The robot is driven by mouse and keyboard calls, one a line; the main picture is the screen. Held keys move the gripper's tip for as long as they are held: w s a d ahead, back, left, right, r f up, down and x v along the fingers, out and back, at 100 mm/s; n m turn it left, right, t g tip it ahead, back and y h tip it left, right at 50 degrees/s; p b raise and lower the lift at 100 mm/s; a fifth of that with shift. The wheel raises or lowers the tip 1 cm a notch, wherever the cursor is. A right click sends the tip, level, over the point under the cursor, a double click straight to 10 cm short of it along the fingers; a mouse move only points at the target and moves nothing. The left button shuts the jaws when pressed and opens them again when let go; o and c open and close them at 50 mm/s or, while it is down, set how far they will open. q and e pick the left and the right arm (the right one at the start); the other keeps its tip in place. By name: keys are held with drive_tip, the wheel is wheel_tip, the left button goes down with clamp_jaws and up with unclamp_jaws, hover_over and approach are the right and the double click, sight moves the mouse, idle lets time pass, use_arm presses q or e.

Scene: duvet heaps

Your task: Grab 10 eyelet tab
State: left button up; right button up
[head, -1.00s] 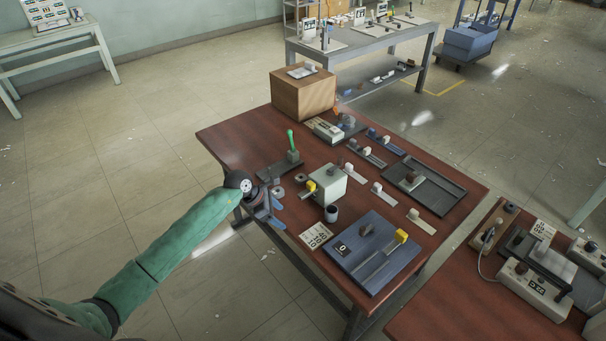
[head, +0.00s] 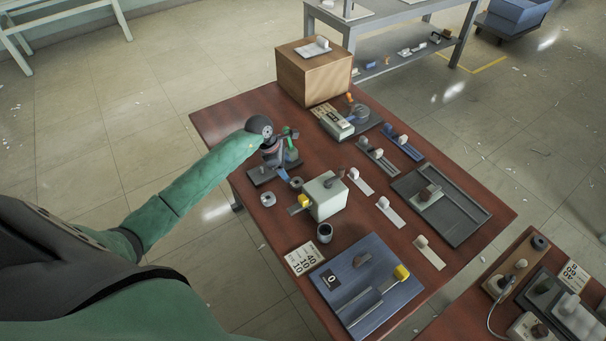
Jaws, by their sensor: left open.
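My left gripper (head: 284,160) is open at the left of the red-brown table, over a dark base plate (head: 262,176) with a green-handled lever (head: 294,134). The gripper partly covers the lever, and I cannot tell whether they touch. No part is clearly marked as the eyelet tab. Small round pieces with holes lie near the gripper: one grey ring (head: 267,199) and one darker ring (head: 296,183). Light flat strips with upright knobs lie to the right: one (head: 364,184), another (head: 392,215) and a third (head: 432,256). My right gripper is not in view.
A pale box (head: 325,198) with a yellow knob, a dark cup (head: 325,232), a number card (head: 300,258) and a blue board (head: 365,290) stand nearby. A black tray (head: 462,215) lies right, a wooden box (head: 312,80) at the back. A second table (head: 450,318) is at lower right.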

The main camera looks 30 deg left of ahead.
sight(295, 180)
use_arm(q)
drive_tip(key=shift+s+d+f, duration=0.4)
drive_tip(key=shift+d+f, duration=0.05)
drive_tip(key=shift+w+d+f, duration=0.15)
drive_tip(key=shift+w+f, duration=0.15)
drive_tip(key=shift+f, duration=0.3)
drive_tip(key=shift+b+x, duration=0.3)
drive_tip(key=shift+x, duration=0.65)
drive_tip(key=shift+d+f, duration=0.4)
drive_tip(key=shift+f, duration=0.25)
drive_tip(key=shift+w+d+f+b, duration=0.2)
drive_tip(key=shift+f+b, duration=0.1)
drive_tip(key=shift+f, duration=0.4)
drive_tip(key=shift+c, duration=0.7)
drive_tip(key=c, duration=0.9)
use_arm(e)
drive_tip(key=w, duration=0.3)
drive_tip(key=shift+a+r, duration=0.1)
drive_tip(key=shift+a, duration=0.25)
